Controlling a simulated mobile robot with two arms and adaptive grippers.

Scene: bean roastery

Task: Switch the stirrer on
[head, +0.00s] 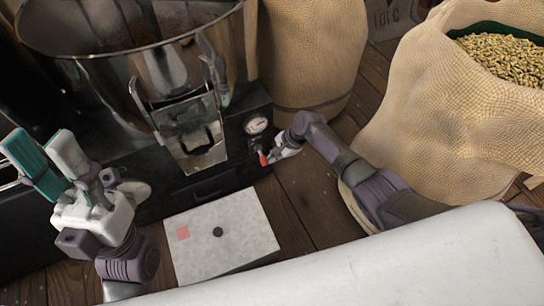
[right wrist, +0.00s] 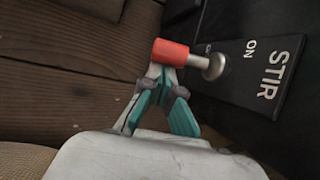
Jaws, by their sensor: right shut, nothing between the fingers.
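The stirrer's lever (right wrist: 170,52) has a red grip on a metal stem and ball joint, beside a black plate (right wrist: 285,50) marked "STIR" and "ON". A second mark by the joint is partly hidden. In the head view the red lever (head: 263,158) sits low on the dark machine's front, below a round gauge (head: 256,124). My left gripper (head: 40,145) is open and empty, at the left.
A steel drum (head: 95,70) and chute (head: 195,145) stand left of the lever. A pale box (head: 245,235) with a red square and black knob is in front. Burlap sacks (head: 440,130) stand right. Some wooden floor (head: 305,190) is bare.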

